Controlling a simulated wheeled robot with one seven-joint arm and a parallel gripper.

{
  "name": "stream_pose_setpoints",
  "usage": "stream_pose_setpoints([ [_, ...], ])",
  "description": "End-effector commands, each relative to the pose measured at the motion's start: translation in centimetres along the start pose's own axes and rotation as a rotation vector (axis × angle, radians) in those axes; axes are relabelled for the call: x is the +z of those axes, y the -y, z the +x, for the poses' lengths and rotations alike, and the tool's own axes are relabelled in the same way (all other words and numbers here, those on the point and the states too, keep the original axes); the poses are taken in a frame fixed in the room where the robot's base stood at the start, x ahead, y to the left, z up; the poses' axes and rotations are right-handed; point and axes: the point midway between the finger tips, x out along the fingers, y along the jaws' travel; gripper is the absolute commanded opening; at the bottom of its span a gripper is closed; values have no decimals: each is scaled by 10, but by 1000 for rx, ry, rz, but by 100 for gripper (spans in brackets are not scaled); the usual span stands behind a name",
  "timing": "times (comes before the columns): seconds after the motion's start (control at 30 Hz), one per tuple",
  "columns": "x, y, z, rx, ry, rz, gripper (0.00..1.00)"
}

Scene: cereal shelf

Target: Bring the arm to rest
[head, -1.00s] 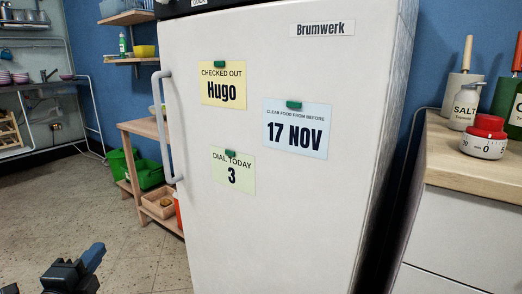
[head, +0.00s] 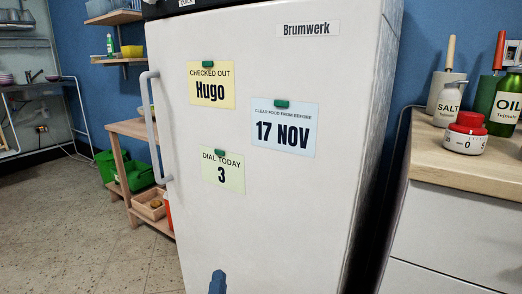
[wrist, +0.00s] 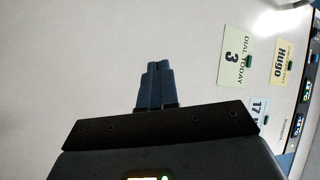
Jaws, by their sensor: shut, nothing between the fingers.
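My gripper (head: 217,283) shows only as a dark blue fingertip at the bottom of the head view, in front of the lower part of the white fridge door (head: 260,210). In the wrist view my gripper (wrist: 154,66) has its two fingers pressed together with nothing between them. The fridge door (wrist: 90,50) fills most of the background there. I cannot tell the exact gap between fingertips and door. The rest of my arm is out of the head view.
The fridge is closed, with a handle (head: 154,125) on its left edge. A wooden shelf unit (head: 125,129) stands left. Open floor (head: 90,240) lies front left.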

Motion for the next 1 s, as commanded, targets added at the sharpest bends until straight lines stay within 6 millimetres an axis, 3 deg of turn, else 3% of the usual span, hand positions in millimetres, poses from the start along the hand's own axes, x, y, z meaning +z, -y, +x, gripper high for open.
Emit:
stream_pose_setpoints([
  [0.03,-25,-23,-10,-9,-2,-58,0],
  [0.2,-93,-72,-49,-37,11,-234,0],
  [0.37,-150,-105,-99,-46,40,-391,0],
  [0.5,-193,-122,-150,-40,77,-517,0],
  [0.77,-256,-125,-252,-1,159,-723,0],
  [1.0,-298,-96,-343,66,244,-874,0],
])
